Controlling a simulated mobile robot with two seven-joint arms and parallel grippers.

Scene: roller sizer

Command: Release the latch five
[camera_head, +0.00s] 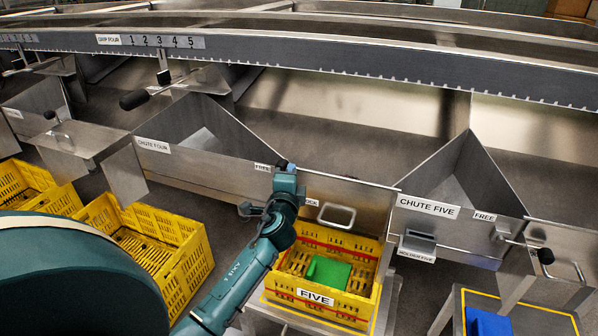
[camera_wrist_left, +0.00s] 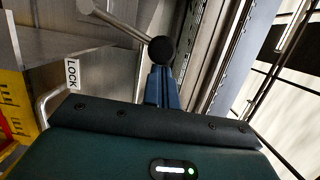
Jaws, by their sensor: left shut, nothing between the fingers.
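My left gripper (camera_head: 290,168) is over the chute wall between a FREE label (camera_head: 262,167) and a LOCK label (camera_head: 312,203). In the left wrist view its blue fingers (camera_wrist_left: 160,82) are shut and empty, with their tips at the round black knob (camera_wrist_left: 162,50) of a metal latch lever (camera_wrist_left: 118,24). I cannot tell whether they touch it. In the head view the wrist hides most of this lever. Another lever with a black knob (camera_head: 545,256) is at the right, beside a second FREE label (camera_head: 484,216). My right gripper is out of view.
A yellow crate marked FIVE (camera_head: 316,297), with a green block (camera_head: 328,271) inside, stands below the wall. A square metal handle (camera_head: 337,215) juts out above it. The CHUTE FIVE plate (camera_head: 428,206) and a small holder (camera_head: 417,243) are to the right.

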